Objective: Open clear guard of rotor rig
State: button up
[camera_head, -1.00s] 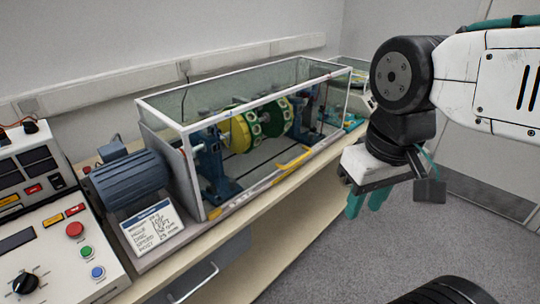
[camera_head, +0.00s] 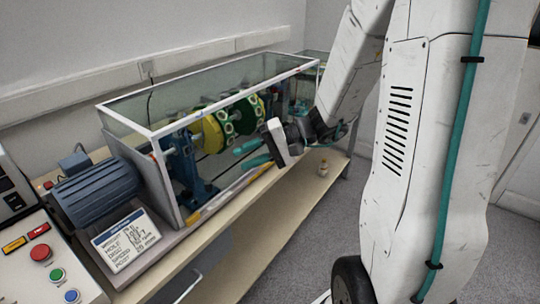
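The rotor rig's clear guard (camera_head: 215,85) is a long glass box with a white frame. It looks closed over the rig. Yellow and green rotor discs (camera_head: 212,132) and blue supports (camera_head: 180,165) show through it. A yellow bar (camera_head: 240,184) runs along the lower front edge of the guard. My gripper (camera_head: 240,158) is in front of the guard's front pane, above the yellow bar, with its teal fingers pointing left. The fingers are apart with nothing between them. I cannot tell whether they touch the pane.
A blue motor (camera_head: 95,193) and a label plate (camera_head: 125,240) stand left of the guard. A control panel (camera_head: 45,265) with buttons is at the lower left. My arm fills the right side.

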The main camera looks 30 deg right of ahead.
jog(key=w+d+f+m+t+h, duration=0.35)
jog(key=d+f, duration=0.35)
jog(key=d, duration=0.3)
jog(key=w+d+f+m+t+h, duration=0.3)
jog(key=d+f+m+t, duration=0.25)
jog(key=d, duration=0.35)
jog(key=shift+n+g, duration=0.3)
jog(key=shift+n, duration=0.1)
jog(key=x, duration=0.7)
jog(key=shift+w+d+f, duration=0.2)
jog(key=shift+d+f, duration=0.05)
grip_shut()
